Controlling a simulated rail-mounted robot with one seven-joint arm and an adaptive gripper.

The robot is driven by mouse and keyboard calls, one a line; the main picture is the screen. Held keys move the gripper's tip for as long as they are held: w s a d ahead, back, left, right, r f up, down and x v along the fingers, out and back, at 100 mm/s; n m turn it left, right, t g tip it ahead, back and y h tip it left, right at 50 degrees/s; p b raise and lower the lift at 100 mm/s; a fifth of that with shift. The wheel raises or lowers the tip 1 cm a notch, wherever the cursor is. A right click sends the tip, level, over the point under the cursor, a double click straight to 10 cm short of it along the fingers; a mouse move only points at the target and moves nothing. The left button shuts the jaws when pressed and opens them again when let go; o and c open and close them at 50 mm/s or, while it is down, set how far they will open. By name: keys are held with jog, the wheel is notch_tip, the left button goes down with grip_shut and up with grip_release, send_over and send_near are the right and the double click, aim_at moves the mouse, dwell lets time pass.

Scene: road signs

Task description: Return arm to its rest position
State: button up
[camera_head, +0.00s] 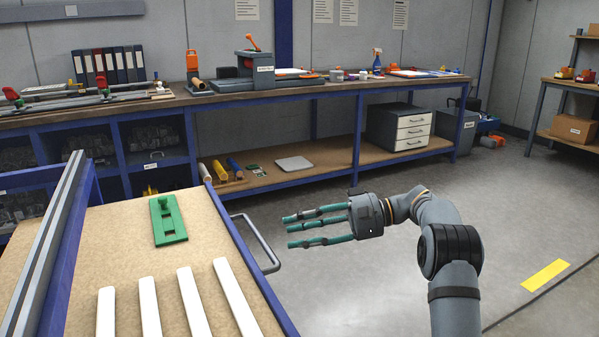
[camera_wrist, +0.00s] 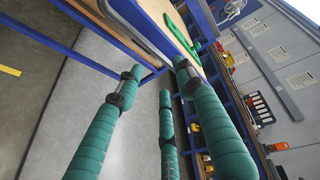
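My arm reaches up from the lower right of the head view, and my gripper (camera_head: 290,226) points left above the grey floor, to the right of a cart with a wooden top (camera_head: 112,258). Its teal fingers are spread apart with nothing between them. In the wrist view the teal fingers of my gripper (camera_wrist: 150,95) also stand apart, with floor and furniture showing between them. A green block (camera_head: 168,219) lies on the cart top, apart from my gripper.
Several white bars (camera_head: 190,300) lie on the cart top. The cart's metal handle (camera_head: 268,245) is close to my fingers. A long workbench (camera_head: 330,85) with tools runs along the back wall. The floor (camera_head: 390,290) around my arm is clear, with a yellow strip (camera_head: 545,275) at right.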

aim_at(257, 238)
jog(key=a, duration=0.3)
jog(key=a+f, duration=0.1)
jog(key=a, duration=0.5)
jog(key=shift+s+a+f, duration=0.3)
jog(key=shift+f, duration=0.05)
jog(key=shift+f, duration=0.1)
